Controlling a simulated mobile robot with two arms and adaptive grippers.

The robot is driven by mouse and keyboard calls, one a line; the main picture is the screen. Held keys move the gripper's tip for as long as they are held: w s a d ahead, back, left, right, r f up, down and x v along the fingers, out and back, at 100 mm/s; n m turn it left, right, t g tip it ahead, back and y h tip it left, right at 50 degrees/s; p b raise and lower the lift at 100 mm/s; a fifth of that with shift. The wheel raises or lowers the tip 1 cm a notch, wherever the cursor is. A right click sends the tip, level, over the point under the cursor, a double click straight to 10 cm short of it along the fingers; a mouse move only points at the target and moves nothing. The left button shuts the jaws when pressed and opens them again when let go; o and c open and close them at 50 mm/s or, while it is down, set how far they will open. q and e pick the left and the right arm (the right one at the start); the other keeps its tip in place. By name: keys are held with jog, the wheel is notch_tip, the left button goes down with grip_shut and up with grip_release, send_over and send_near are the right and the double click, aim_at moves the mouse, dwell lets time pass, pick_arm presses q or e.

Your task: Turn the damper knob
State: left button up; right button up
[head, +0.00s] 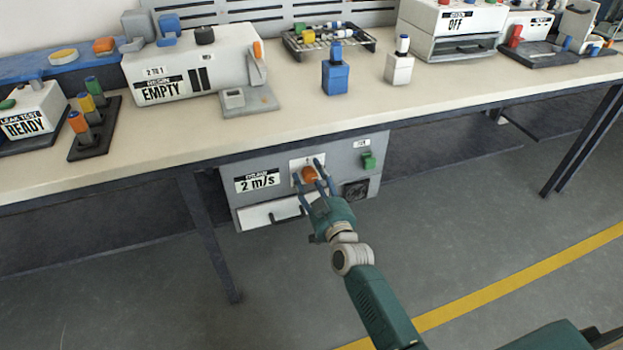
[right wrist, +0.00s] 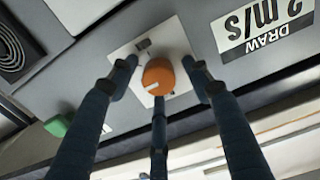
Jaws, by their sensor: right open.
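The damper knob (head: 309,174) is orange and sits on a white plate on the front of a grey unit under the bench. In the right wrist view the knob (right wrist: 158,77) shows a white pointer line toward the picture's left. My right gripper (head: 312,178) is at the knob with its fingers spread open. In the right wrist view its fingers (right wrist: 160,85) stand around the knob, with gaps visible at both sides; whether the middle finger touches it I cannot tell. My left gripper is not in view.
The grey unit (head: 228,208) has a "2 m/s" display (head: 257,180), a green switch (head: 369,160), a dark fan grille (head: 356,190) and a white drawer (head: 262,215). The bench top (head: 300,105) overhangs it, with a bench leg (head: 210,235) to the left. The floor in front is clear.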

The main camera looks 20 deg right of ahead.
jog(key=c, duration=1.1)
jog(key=shift+r, duration=0.1)
jog(key=shift+c, duration=0.2)
